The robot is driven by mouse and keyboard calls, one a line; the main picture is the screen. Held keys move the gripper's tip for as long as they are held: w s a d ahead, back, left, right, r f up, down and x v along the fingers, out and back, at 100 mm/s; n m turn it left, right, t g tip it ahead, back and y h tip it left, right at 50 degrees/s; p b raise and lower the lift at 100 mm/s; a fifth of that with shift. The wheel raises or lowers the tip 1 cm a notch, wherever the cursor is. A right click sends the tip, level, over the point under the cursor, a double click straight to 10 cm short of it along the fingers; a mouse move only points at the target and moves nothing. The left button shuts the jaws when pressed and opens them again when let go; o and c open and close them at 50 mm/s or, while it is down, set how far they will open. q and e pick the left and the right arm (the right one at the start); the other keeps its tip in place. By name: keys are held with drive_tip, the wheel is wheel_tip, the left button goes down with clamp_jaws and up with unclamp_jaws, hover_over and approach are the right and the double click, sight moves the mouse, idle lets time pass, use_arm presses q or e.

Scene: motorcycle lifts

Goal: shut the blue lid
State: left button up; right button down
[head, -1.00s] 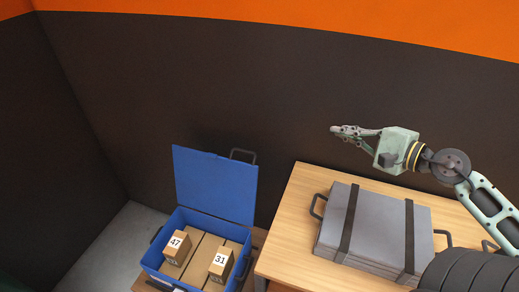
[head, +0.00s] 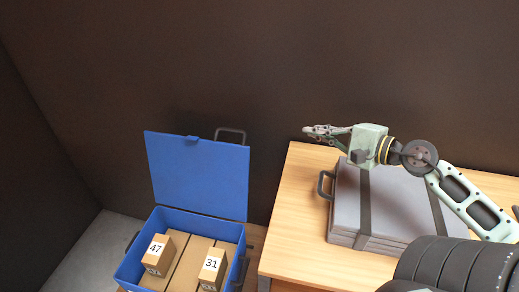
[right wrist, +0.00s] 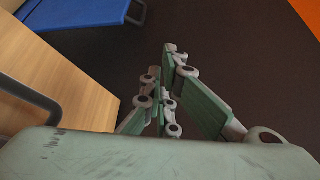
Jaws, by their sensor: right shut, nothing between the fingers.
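The blue lid (head: 197,175) stands open and roughly upright at the back of the blue box (head: 195,221), with the box's inside open to view. A small tab shows on the lid's top edge. In the right wrist view, a blue panel that looks like the lid (right wrist: 85,12) shows at the upper left. My right gripper (head: 307,130) is shut and empty. It points left, to the right of the lid and apart from it, over the back left part of the wooden table. My left gripper is not in view.
The box holds cartons marked 47 (head: 158,254) and 31 (head: 212,267). A dark handle (head: 230,131) shows behind the lid. On the wooden table (head: 290,215) lies a strapped grey case (head: 400,205). A dark wall (head: 300,60) stands close behind.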

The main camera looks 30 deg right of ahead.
wheel_tip(320, 180, down, 6)
drive_tip(key=b, duration=0.4)
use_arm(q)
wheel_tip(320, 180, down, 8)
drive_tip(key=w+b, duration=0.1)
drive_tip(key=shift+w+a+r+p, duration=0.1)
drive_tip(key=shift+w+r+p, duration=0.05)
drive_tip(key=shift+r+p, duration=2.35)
use_arm(e)
drive_tip(key=x, duration=2)
